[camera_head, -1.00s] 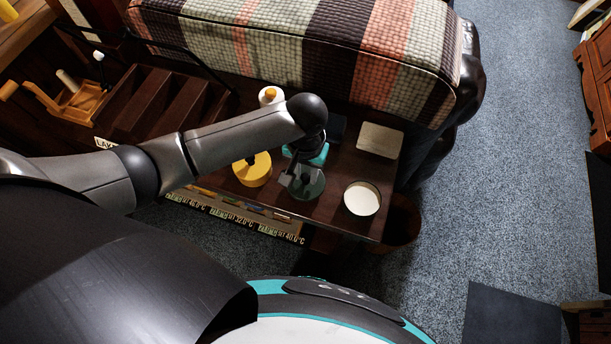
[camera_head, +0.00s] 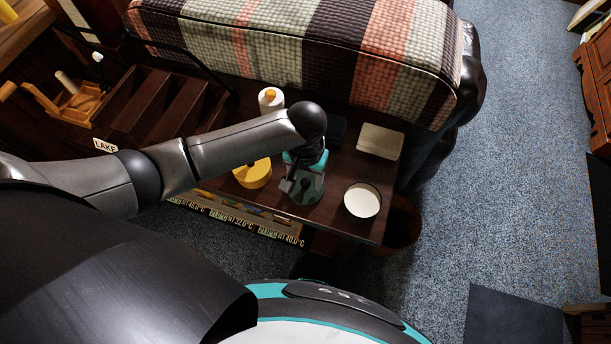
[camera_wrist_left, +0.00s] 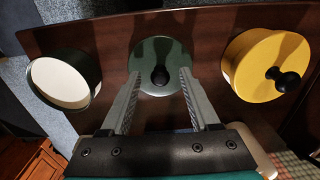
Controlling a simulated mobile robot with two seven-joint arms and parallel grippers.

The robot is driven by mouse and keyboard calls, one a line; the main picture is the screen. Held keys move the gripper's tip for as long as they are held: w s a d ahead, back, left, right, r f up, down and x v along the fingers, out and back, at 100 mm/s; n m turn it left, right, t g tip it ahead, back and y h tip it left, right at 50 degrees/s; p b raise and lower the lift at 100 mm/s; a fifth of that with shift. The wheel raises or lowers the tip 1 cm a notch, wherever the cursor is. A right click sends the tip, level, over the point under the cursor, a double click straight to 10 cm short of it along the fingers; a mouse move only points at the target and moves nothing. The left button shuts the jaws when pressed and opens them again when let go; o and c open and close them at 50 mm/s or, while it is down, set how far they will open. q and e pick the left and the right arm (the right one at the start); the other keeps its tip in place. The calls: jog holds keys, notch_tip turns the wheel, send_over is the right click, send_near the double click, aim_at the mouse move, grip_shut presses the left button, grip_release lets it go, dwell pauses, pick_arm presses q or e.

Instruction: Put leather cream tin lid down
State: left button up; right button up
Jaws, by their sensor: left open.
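The leather cream tin lid is a dark green disc (camera_head: 309,196) with a black knob, seen on the dark wooden tabletop (camera_head: 337,221). It also shows at the top middle of the left wrist view (camera_wrist_left: 160,50). My left gripper (camera_head: 290,187) is over it, partly covering it in the head view. In the wrist view the left gripper (camera_wrist_left: 159,76) is open, its fingertips on either side of the knob, with nothing clamped. A round green-sided tin with a pale inside (camera_head: 362,200) stands open to the right of the lid. My right gripper is not in view.
A yellow round tin (camera_head: 253,174) with a black knob (camera_wrist_left: 283,80) stands left of the lid in the head view. The tabletop's front edge is close.

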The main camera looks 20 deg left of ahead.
aim_at(306, 182)
pick_arm(q)
notch_tip(306, 182, up, 12)
jog(key=p, duration=0.3)
jog(key=shift+r+p, duration=0.15)
jog(key=shift+p, duration=0.25)
